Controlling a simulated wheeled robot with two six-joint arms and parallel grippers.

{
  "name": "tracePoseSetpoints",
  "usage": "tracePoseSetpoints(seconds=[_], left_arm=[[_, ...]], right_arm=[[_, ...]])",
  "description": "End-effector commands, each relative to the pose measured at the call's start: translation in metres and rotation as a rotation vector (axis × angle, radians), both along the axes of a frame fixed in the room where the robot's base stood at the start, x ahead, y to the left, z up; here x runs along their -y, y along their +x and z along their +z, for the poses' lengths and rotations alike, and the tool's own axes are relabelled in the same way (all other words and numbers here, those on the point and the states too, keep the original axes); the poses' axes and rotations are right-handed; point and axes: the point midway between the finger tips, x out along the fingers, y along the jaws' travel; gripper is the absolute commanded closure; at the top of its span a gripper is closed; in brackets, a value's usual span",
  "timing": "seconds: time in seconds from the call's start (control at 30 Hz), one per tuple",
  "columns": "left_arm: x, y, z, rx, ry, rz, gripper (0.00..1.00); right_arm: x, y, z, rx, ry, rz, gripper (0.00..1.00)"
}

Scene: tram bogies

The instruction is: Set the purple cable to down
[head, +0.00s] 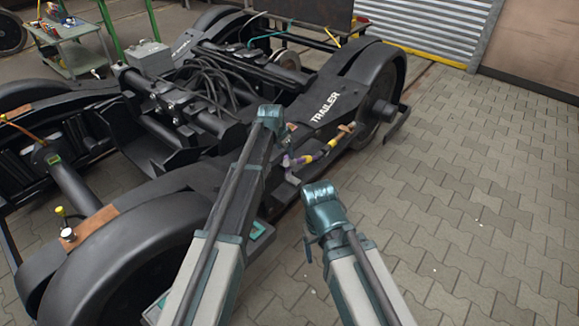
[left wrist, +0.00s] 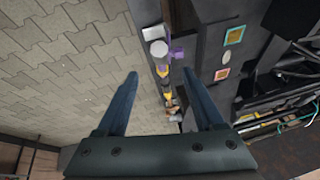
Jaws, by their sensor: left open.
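The purple cable (head: 297,161) is a short, small piece at the near side of the dark bogie frame, low beside the floor, in the head view. In the left wrist view the purple cable (left wrist: 176,55) shows beside a pale round-ended fitting, on the frame's edge. It is too small to tell whether it is set up or down. My left gripper (left wrist: 160,74) is open and empty, with its two fingers apart and the row of fittings between and beyond them. In the head view my left arm ends near the frame, with its fingers not clear. My right gripper's fingers are not seen.
Yellow-banded pieces (head: 309,158) lie close to the purple cable. The bogie (head: 205,185), marked TRAILER, fills the left and middle. A wheel (head: 383,100) stands at its far end. A trolley (head: 78,50) is at the back left. The paved floor (head: 470,200) at right is clear.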

Motion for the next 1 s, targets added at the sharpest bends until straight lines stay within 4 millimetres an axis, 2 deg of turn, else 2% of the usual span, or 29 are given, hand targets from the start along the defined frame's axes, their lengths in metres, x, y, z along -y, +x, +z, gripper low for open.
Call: tracePoseSetpoints(seconds=[0.03,0.6,0.77,1.0], left_arm=[[0.001,0.004,-0.013,0.000,0.000,0.000,0.31],[0.013,0.038,-0.092,0.000,0.000,0.000,0.31],[0.015,0.043,-0.101,0.000,0.000,0.000,0.31],[0.016,0.043,-0.101,0.000,0.000,0.001,0.31]], right_arm=[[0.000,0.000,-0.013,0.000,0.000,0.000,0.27],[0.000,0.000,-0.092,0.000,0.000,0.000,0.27],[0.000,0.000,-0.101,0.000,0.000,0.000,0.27],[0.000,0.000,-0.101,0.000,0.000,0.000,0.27]])
